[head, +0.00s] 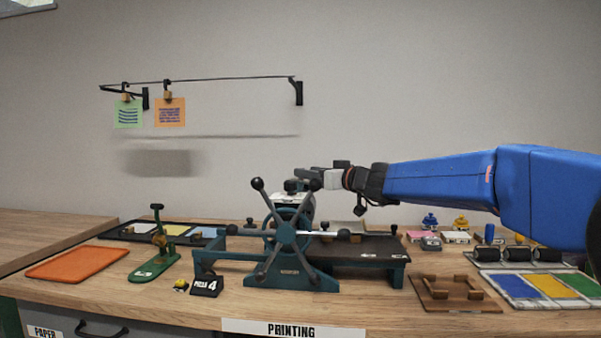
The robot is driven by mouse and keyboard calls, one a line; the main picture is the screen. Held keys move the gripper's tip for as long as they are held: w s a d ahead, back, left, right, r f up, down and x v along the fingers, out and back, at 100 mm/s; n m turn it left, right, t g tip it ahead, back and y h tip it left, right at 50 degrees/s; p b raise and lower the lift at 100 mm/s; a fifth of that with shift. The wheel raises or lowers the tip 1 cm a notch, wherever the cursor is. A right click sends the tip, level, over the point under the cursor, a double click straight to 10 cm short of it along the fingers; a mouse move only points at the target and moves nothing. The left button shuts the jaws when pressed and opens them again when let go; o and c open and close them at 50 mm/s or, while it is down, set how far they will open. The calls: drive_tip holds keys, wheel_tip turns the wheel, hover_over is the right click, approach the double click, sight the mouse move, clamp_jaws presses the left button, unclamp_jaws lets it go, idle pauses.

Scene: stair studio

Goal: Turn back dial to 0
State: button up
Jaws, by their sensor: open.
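The dark teal printing press (290,280) stands on the wooden bench, with a spoked wheel (286,236) facing me. No back dial can be made out with certainty; the wheel and my gripper cover the top and back of the press. A pale, flat part (287,197) shows at the press top, just below my gripper. My gripper (298,183) reaches in from the right above the press. It is open and small in the picture; I cannot tell whether it touches anything.
Left of the press are a green stapler-like tool (156,262), an orange tray (78,263) and a "PULL 4" sign (206,286). At right are a wooden jig (450,307), rollers (516,254) and an ink tray (548,286). A rail with cards (169,112) hangs behind.

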drive_tip(key=shift+x, duration=2.25)
drive_tip(key=c, duration=1.1)
